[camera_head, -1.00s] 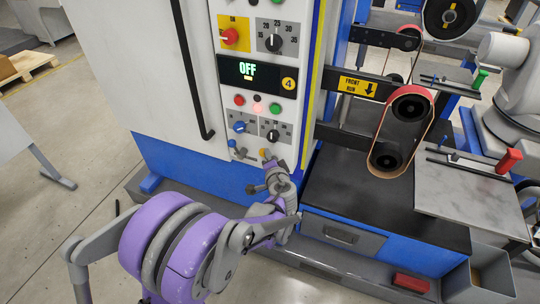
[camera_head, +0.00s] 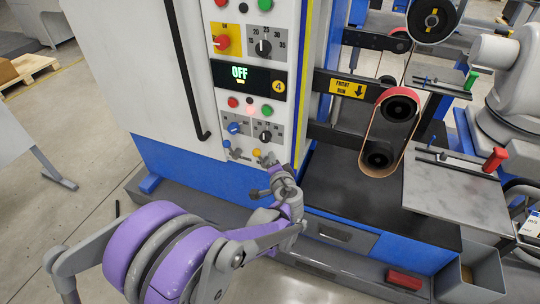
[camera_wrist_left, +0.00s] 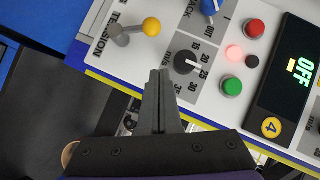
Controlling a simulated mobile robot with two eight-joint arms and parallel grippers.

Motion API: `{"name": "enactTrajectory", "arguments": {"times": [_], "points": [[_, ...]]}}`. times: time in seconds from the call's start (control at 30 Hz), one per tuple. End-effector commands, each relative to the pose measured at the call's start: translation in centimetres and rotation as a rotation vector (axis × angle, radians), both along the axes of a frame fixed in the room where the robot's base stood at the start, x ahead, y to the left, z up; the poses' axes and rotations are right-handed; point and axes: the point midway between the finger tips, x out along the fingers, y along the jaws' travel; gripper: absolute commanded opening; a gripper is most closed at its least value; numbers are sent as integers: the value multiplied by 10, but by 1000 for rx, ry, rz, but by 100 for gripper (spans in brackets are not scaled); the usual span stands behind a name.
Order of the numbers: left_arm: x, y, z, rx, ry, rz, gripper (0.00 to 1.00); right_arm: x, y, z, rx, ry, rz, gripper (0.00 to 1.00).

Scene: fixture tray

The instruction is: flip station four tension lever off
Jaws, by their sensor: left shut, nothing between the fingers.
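The station four tension lever (camera_wrist_left: 120,38) is a short grey lever with a yellow ball at its end, beside the word TENSION in the left wrist view. In the head view its yellow ball (camera_head: 257,152) shows low on the control panel. My left gripper (camera_wrist_left: 159,74) is shut and empty. Its fingertips are near the panel's edge, below the ball in the wrist picture and apart from it. In the head view the left gripper (camera_head: 267,161) is just right of the ball. My right gripper is not in view.
The panel carries a dark display (camera_head: 248,77) reading OFF beside a yellow 4. Close to the lever are a black dial (camera_wrist_left: 187,62), a blue knob (camera_wrist_left: 209,6), and green (camera_wrist_left: 232,87) and red (camera_wrist_left: 256,28) buttons. A belt sander (camera_head: 391,130) stands to the right.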

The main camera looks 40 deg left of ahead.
Motion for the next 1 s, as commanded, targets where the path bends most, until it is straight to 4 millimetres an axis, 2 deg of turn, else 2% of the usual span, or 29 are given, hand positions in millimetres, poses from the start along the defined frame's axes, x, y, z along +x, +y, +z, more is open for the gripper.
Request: {"name": "enactTrajectory", "arguments": {"times": [0.03, 0.2, 0.4, 1.0], "points": [[-9, -9, 5, 0, 0, -2, 0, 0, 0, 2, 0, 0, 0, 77], [-32, -32, 15, 0, 0, -2, 0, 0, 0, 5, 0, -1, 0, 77], [-46, -45, 22, 0, 0, 1, 0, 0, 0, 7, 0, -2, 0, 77], [-49, -47, 22, 1, 0, 1, 0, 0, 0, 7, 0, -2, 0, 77]]}}
